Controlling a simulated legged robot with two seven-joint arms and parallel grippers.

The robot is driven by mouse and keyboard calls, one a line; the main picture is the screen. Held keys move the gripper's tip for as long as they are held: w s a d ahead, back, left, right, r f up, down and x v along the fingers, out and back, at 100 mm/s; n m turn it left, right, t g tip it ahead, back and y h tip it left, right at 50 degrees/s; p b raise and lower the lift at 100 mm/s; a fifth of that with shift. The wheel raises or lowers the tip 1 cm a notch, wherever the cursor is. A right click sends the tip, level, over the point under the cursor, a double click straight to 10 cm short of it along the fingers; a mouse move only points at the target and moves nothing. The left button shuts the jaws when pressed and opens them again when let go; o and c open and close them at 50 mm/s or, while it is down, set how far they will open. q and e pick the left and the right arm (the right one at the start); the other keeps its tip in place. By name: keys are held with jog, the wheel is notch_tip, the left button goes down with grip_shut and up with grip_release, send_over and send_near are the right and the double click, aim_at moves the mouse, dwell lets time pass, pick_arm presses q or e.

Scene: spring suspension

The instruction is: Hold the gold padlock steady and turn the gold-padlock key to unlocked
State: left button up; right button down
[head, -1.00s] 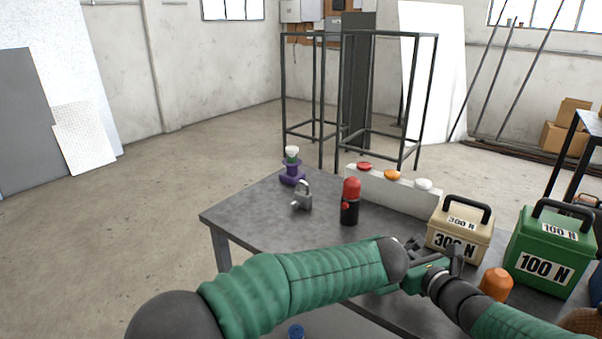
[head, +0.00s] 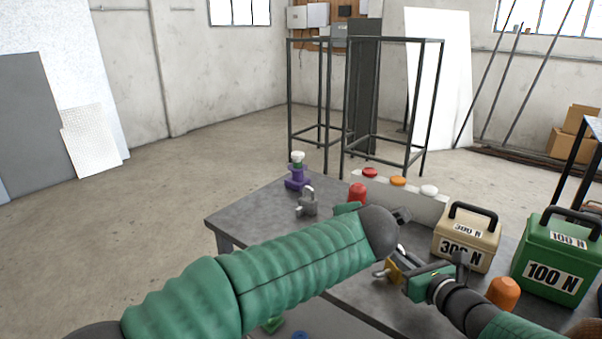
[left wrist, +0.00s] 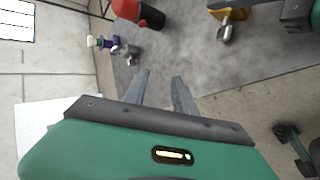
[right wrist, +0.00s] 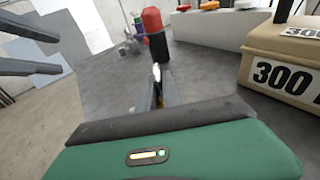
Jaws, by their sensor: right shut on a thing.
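The gold padlock (head: 393,272) is in my right gripper (head: 408,262), held above the table, its silver shackle to the left. In the left wrist view the padlock body (left wrist: 234,14) shows at the top, with the shackle hanging below. In the right wrist view my right gripper's fingers (right wrist: 156,96) are close together, with a bit of silver between them. My left gripper (left wrist: 160,82) is open and empty, apart from the padlock. In the head view the left forearm mostly hides it. I cannot make out the key.
On the table (head: 252,214) are a grey padlock (head: 307,204), a purple item with a white top (head: 297,176), a red-and-black cylinder (head: 357,193) and a white button box (head: 440,209). A tan 300 N weight (head: 467,240), green 100 N weight (head: 555,262) and orange object (head: 503,293) stand right.

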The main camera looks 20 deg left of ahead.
pick_arm(q)
jog(key=w+a+r+m+t+y, duration=0.4)
jog(key=a+r+m+t+y, duration=0.1)
jog(key=a+r, duration=0.6)
jog(key=shift+w+m+t+y, duration=0.2)
jog(key=shift+m+t+y, duration=0.25)
jog(key=shift+t, duration=0.25)
